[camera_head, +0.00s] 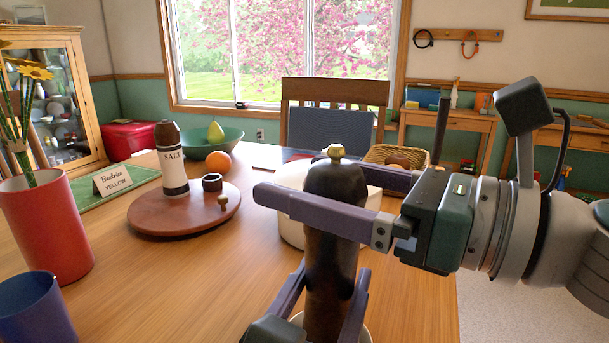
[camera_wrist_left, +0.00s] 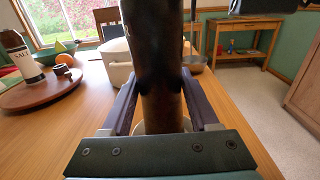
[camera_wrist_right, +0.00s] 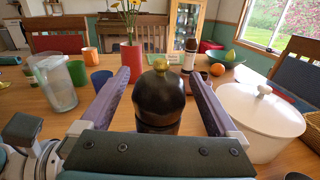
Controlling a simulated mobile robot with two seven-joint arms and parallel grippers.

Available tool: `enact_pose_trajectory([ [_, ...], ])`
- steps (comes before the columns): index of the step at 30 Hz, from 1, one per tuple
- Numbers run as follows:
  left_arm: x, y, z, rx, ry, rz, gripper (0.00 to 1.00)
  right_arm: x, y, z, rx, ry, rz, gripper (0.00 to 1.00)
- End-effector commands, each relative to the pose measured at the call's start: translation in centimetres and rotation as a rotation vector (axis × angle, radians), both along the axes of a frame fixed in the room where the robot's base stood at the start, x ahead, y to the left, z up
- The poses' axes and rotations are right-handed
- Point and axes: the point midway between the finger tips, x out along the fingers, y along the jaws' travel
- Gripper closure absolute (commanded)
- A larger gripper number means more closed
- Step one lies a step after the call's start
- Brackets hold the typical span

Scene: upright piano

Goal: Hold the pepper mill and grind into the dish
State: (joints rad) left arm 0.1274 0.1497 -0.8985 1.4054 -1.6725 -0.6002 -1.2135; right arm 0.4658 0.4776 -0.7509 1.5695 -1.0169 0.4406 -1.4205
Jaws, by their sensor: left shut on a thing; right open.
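A tall dark pepper mill (camera_head: 330,240) with a brass knob stands upright near the table's front. My left gripper (camera_head: 332,270) comes up from below and is shut on its body, also seen in the left wrist view (camera_wrist_left: 160,85). My right gripper (camera_head: 296,180) comes in from the right, open, with its fingers on either side of the mill's domed head (camera_wrist_right: 158,100). A pale dish (camera_wrist_left: 187,125) shows around the mill's foot, mostly hidden behind the mill and my left gripper. I cannot tell whether the foot touches it.
A white lidded pot (camera_wrist_right: 262,115) stands close behind the mill. A round wooden board (camera_head: 150,222) carries the salt mill (camera_head: 173,170) and a small dark cup. A red vase (camera_head: 48,230) and blue cup (camera_head: 35,310) stand at left. The table between board and mill is clear.

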Motion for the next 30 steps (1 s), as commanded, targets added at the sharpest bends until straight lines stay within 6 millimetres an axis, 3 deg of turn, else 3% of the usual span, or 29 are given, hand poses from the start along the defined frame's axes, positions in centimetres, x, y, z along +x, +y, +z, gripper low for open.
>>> enact_pose_trajectory([
  [4,0.00,0.02,-0.04,0.001,0.001,0.000,1.00,0.51,1.04,0.02,0.000,-0.001,0.001,0.04],
  [13,0.01,0.03,-0.04,0.001,0.001,0.001,1.00,0.59,1.21,0.01,-0.001,0.000,0.001,0.05],
  [30,0.00,0.03,-0.04,0.001,0.001,0.001,1.00,0.60,1.17,0.00,-0.001,0.000,0.000,0.70],
])
